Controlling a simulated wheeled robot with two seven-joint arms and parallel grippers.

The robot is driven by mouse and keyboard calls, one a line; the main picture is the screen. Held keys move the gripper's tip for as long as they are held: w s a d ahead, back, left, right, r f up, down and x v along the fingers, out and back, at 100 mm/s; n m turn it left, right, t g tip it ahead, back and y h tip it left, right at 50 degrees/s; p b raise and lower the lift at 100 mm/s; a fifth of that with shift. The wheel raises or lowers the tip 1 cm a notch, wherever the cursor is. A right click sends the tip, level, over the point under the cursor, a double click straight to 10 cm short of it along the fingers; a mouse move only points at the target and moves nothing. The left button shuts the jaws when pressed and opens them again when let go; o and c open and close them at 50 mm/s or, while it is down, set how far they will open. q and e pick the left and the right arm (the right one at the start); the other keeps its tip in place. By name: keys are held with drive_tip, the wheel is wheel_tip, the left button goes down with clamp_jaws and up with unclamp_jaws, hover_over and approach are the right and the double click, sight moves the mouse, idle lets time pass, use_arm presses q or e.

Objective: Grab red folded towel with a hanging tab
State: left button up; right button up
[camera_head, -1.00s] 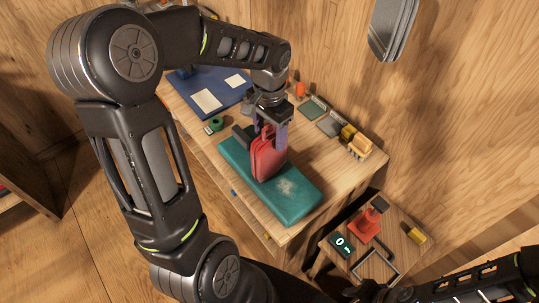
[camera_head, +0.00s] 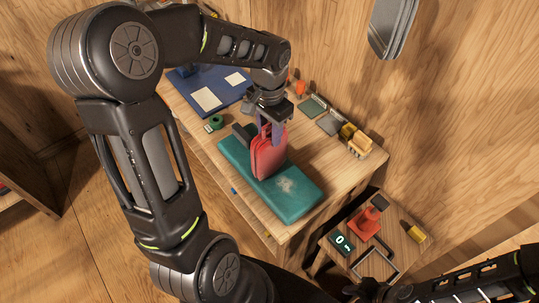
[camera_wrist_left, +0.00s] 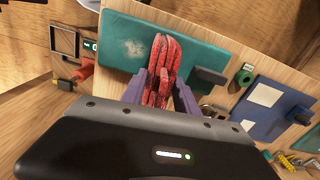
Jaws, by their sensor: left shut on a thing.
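The red folded towel (camera_head: 268,156) stands upright on the teal mat (camera_head: 300,206) on the wooden bench. It also shows in the left wrist view (camera_wrist_left: 163,62) as several red folds side by side. My left gripper (camera_head: 270,130) comes down from above and is shut on the towel, with one purple finger on each side of it. In the left wrist view the fingers (camera_wrist_left: 162,92) press against the folds. The hanging tab cannot be made out clearly. Part of my right arm (camera_head: 470,285) shows at the lower right; its gripper fingers are not visible.
A dark block (camera_head: 241,136) lies on the mat's far end near the towel. A green tape roll (camera_head: 216,122) and a blue board (camera_head: 222,92) lie beyond. Yellow items (camera_head: 355,140) stand at the bench's right edge. A lower side table holds a red tool (camera_head: 367,221) and a scale (camera_head: 341,243).

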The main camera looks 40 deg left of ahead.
use_arm(q)
clamp_jaws()
idle(0.8)
